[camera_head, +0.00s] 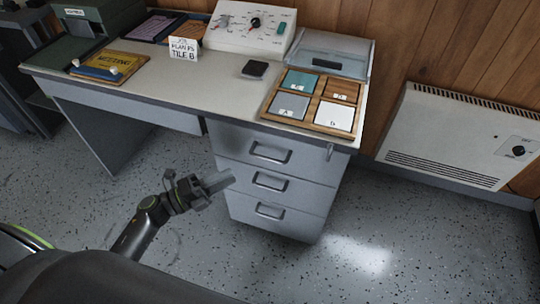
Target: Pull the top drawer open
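The desk's grey pedestal holds a stack of drawers. The top drawer (235,143) is flush with the front and looks closed. Its metal handle (271,153) is a dark-backed recessed pull. My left gripper (219,182) is in front of the pedestal at the left, lower in the picture than the top handle. It appears apart from the handle and holds nothing I can see. Its fingers overlap from this angle, so their opening is unclear. My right gripper is not in view.
Two lower drawers, the middle one (233,173) and the bottom one (240,207), look closed. A wooden tile tray (318,125) sits above. A white heater (445,135) stands right. Floor before the drawers is clear.

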